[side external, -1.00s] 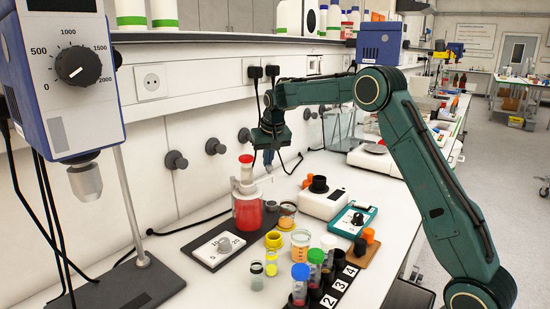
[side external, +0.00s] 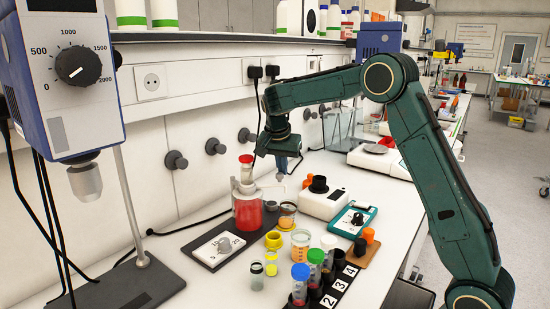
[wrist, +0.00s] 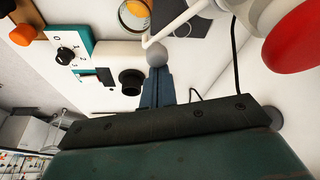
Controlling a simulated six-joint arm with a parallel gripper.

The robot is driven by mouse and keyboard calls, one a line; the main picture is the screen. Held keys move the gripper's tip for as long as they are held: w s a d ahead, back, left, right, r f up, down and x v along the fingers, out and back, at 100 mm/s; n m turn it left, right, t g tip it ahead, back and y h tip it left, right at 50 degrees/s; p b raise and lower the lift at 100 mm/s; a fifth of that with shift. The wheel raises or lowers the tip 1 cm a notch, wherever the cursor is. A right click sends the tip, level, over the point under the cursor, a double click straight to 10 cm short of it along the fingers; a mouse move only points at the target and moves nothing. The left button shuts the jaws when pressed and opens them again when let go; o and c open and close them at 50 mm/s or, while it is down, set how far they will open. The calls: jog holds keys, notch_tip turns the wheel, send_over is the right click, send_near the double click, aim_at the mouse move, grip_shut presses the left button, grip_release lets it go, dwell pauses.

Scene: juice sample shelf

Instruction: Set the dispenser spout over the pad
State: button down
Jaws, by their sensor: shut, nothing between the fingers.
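The dispenser is a bottle of red liquid (side external: 248,213) with a pale pump and red cap (side external: 246,159). Its thin white spout (side external: 272,184) reaches right from the pump. My gripper (side external: 281,174) is shut and empty, fingers pointing down beside the spout.
A dark base (side external: 178,229) lies under the bottle. A white device with a black top (side external: 322,203) and a teal meter (side external: 353,219) stand to the right. Several small jars and capped tubes stand in front. The wall with black knobs (side external: 176,160) is behind.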

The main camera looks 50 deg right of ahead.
jog(key=shift+s+a+m, duration=0.2)
jog(key=shift+a+m, duration=0.05)
jog(key=shift+m, duration=0.15)
jog(key=shift+w, duration=0.15)
dwell(0.4)
jog(key=shift+w+a, duration=0.1)
jog(key=shift+w, duration=0.5)
notch_tip(320, 180, up, 9)
jog(key=shift+d, duration=0.4)
dwell(1.0)
